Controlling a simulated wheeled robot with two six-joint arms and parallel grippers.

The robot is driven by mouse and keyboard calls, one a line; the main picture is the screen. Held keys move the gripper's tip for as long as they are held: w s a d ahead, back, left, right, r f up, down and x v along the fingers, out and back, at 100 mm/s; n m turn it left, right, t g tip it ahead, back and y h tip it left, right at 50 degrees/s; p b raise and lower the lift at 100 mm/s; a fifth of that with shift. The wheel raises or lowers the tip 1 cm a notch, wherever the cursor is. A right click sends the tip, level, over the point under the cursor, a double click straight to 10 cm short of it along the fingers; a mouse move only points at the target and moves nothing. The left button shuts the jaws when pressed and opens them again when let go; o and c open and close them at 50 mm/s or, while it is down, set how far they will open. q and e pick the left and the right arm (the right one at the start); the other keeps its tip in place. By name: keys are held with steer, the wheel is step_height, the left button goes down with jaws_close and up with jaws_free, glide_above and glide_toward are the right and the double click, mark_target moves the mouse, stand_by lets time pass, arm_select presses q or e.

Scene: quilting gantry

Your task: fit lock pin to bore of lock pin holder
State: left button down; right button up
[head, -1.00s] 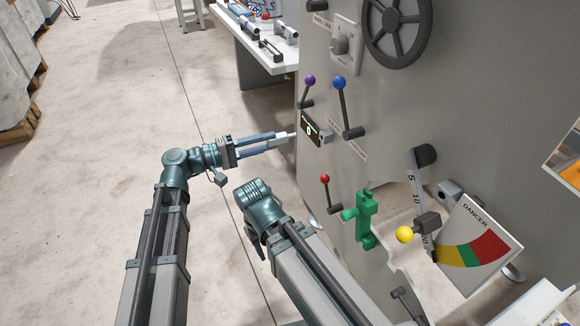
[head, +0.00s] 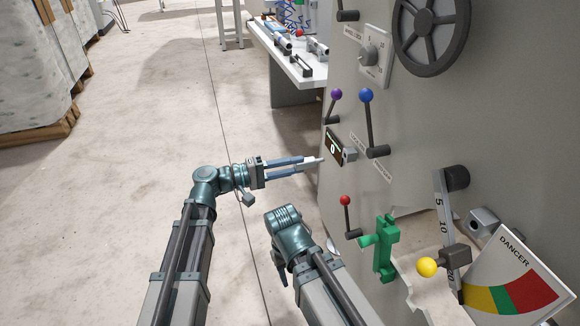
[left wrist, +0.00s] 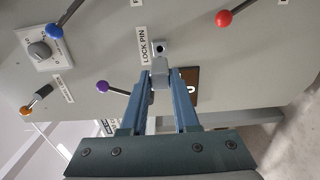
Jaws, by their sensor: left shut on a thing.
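My left gripper (head: 301,161) is shut on the lock pin (head: 312,160), a pale grey piece with a thin tip pointing at the panel. The lock pin holder (head: 349,154) is a small grey block on the panel, right of the display; a visible gap lies between it and the pin tip. In the left wrist view the pin (left wrist: 159,76) sits between the fingertips, and the holder (left wrist: 160,47) with its dark bore shows just beyond it, beside the LOCK PIN label. My right gripper (head: 279,266) hangs low, mostly hidden by its arm; its jaws cannot be made out.
Near the holder are a display (head: 333,147), a blue-knob lever (head: 367,96), a purple-knob lever (head: 336,94) and a red-knob lever (head: 345,200). A green clamp-like part (head: 384,248) and a yellow knob (head: 427,267) are lower right. Open floor lies left.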

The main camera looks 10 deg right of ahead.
mark_target(323, 160)
arm_select(q)
steer(key=shift+w+d, duration=0.25)
steer(key=shift+d, duration=0.95)
steer(key=shift+w+d, duration=0.2)
steer(key=shift+d, duration=1)
steer(key=shift+w+d, duration=0.2)
steer(key=shift+d, duration=0.7)
steer(key=shift+w+d, duration=0.15)
steer(key=shift+d, duration=0.75)
steer(key=c, duration=0.6)
jaws_free()
steer(key=shift+a, duration=0.1)
steer(key=s+a, duration=0.1)
steer(key=a, duration=0.8)
steer(key=s+a, duration=0.1)
steer(key=a, duration=0.3)
steer(key=shift+s+a, duration=0.25)
steer(key=shift+s, duration=0.05)
